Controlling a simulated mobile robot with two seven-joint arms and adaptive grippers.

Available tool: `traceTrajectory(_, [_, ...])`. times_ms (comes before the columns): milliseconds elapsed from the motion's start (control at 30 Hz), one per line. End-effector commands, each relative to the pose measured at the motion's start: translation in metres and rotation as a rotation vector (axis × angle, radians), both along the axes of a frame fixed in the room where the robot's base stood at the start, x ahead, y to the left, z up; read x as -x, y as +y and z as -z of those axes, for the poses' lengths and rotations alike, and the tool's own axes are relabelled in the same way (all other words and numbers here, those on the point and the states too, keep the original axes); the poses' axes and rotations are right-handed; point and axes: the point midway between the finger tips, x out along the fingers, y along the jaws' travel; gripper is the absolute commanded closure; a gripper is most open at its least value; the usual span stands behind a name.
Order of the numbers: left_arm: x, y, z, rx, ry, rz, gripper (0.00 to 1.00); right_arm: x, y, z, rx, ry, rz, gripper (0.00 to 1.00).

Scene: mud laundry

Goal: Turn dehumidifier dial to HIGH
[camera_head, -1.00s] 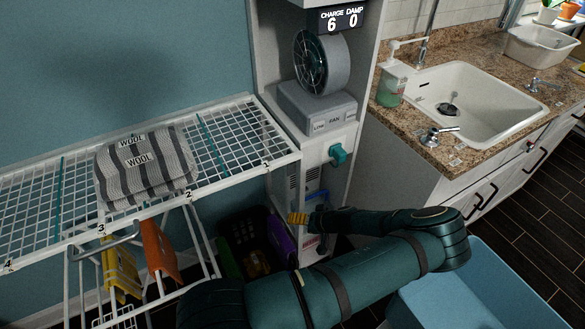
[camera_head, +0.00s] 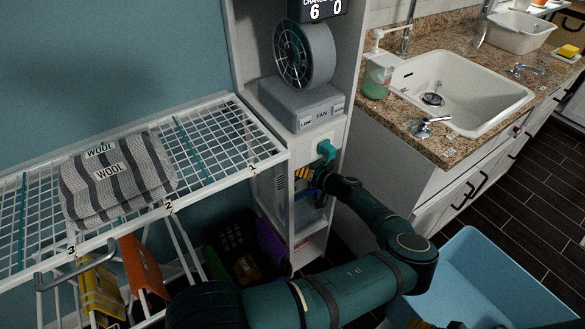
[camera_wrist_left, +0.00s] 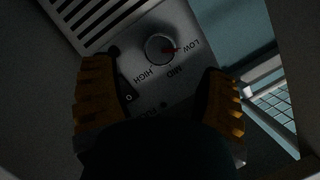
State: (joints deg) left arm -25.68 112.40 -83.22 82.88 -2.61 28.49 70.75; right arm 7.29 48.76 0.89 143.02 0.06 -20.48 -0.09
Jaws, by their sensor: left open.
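The dehumidifier (camera_head: 305,212) is a pale upright unit in the narrow bay under the fan. Its round dial (camera_wrist_left: 159,49) shows in the left wrist view, on a grey panel printed LOW, MID and HIGH. The dial's red mark points at LOW. My left gripper (camera_wrist_left: 156,72) is open, its two orange fingers spread on either side below the dial, apart from it and with nothing between them. In the head view the left gripper (camera_head: 304,173) is at the upper front of the unit, where the arm and gripper hide the dial. My right gripper is out of view.
The fan (camera_head: 303,55) stands on a grey base above. A wire rack (camera_head: 215,150) with a striped wool bundle (camera_head: 115,175) is at left; a blue bin (camera_head: 470,285) is at lower right.

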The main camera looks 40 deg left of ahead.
Motion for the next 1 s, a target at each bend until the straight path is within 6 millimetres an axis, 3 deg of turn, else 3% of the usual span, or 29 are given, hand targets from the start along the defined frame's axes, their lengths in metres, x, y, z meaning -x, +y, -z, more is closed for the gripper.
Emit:
traceTrajectory(100, [-0.001, 0.022, 0.008, -0.001, 0.001, -0.003, 0.26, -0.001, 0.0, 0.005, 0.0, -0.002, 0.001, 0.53])
traceTrajectory(300, [-0.003, 0.045, 0.014, -0.001, 0.001, 0.0, 0.26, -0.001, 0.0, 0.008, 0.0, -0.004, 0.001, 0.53])
traceTrajectory(733, [-0.004, 0.052, 0.015, 0.0, 0.001, 0.0, 0.26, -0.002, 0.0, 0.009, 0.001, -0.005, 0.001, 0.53])
traceTrajectory(767, [-0.004, 0.052, 0.015, 0.0, 0.001, 0.0, 0.32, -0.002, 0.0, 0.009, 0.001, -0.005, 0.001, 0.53])
traceTrajectory(933, [-0.004, 0.052, 0.015, 0.0, 0.001, 0.0, 0.92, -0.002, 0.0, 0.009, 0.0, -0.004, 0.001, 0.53])
traceTrajectory(1000, [-0.004, 0.052, 0.015, 0.0, 0.001, 0.0, 0.96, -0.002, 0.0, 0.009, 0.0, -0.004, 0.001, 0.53])
